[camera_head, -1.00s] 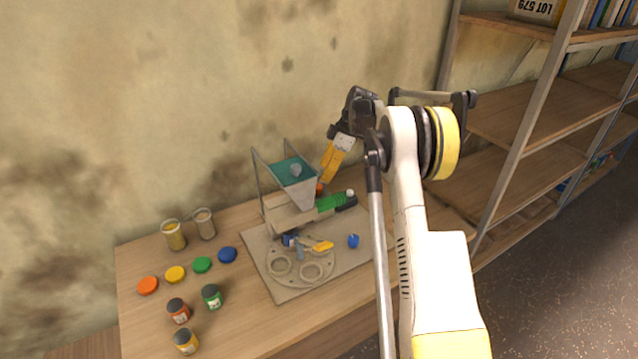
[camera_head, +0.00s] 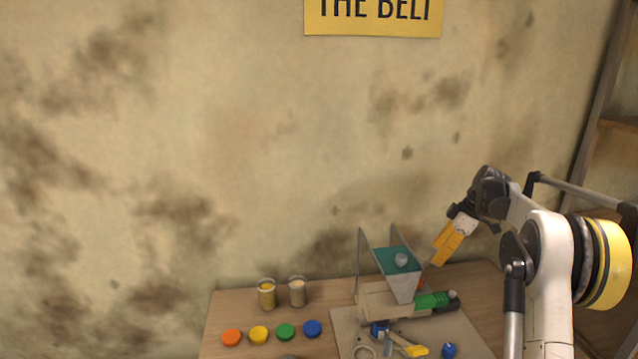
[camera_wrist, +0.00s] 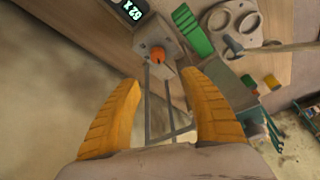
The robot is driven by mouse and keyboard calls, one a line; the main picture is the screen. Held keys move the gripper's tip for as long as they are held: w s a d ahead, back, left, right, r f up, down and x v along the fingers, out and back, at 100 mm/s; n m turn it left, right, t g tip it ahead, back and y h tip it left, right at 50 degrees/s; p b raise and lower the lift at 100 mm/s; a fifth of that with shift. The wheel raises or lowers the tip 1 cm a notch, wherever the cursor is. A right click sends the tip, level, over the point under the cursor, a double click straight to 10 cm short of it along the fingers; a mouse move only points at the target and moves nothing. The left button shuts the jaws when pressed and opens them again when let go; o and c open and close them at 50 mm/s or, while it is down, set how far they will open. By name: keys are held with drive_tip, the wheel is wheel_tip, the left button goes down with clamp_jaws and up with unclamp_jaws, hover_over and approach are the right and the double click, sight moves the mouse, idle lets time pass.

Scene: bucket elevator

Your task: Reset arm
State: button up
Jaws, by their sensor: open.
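My gripper (camera_head: 443,243) has yellow-orange fingers and hangs in the air to the right of the hopper machine. In the wrist view my gripper (camera_wrist: 165,105) has its two fingers spread wide with nothing between them. The machine has a teal-lined hopper (camera_head: 397,261) on a grey base board (camera_head: 345,325), with a green part (camera_head: 431,300) at its right side. In the wrist view the machine's box carries an orange knob (camera_wrist: 157,55), ahead of the fingers and apart from them.
Orange (camera_head: 231,338), yellow (camera_head: 258,335), green (camera_head: 285,331) and blue (camera_head: 312,328) discs lie on the wooden table (camera_head: 235,302). Two jars (camera_head: 267,294) stand behind them. A wall with a yellow sign (camera_head: 373,15) is behind, and a shelf (camera_head: 618,125) is at right.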

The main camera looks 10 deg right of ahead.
drive_tip(key=s+a+r+m, duration=0.1)
drive_tip(key=s+a+r, duration=0.1)
drive_tip(key=a+r, duration=0.1)
drive_tip(key=s+a+r+m+h, duration=0.1)
drive_tip(key=s+a+r, duration=0.1)
drive_tip(key=a+r, duration=0.1)
drive_tip(key=s+a+r+m+t, duration=0.1)
drive_tip(key=s+a+r, duration=0.1)
drive_tip(key=a+r, duration=0.2)
drive_tip(key=shift+s, duration=0.35)
drive_tip(key=s+a+r+m+t+h, duration=0.1)
drive_tip(key=s+a+r+m, duration=0.15)
drive_tip(key=s+a, duration=0.55)
drive_tip(key=s+a+r+m+t+h, duration=0.1)
drive_tip(key=s+a+m, duration=0.3)
drive_tip(key=s, duration=0.8)
drive_tip(key=s+a+f+m+t, duration=0.2)
drive_tip(key=s+f, duration=0.4)
drive_tip(key=s, duration=0.4)
drive_tip(key=shift+a+f+m+h, duration=0.2)
drive_tip(key=shift+a+m+h, duration=0.15)
drive_tip(key=shift+a+h, duration=0.1)
drive_tip(key=shift+c, duration=0.3)
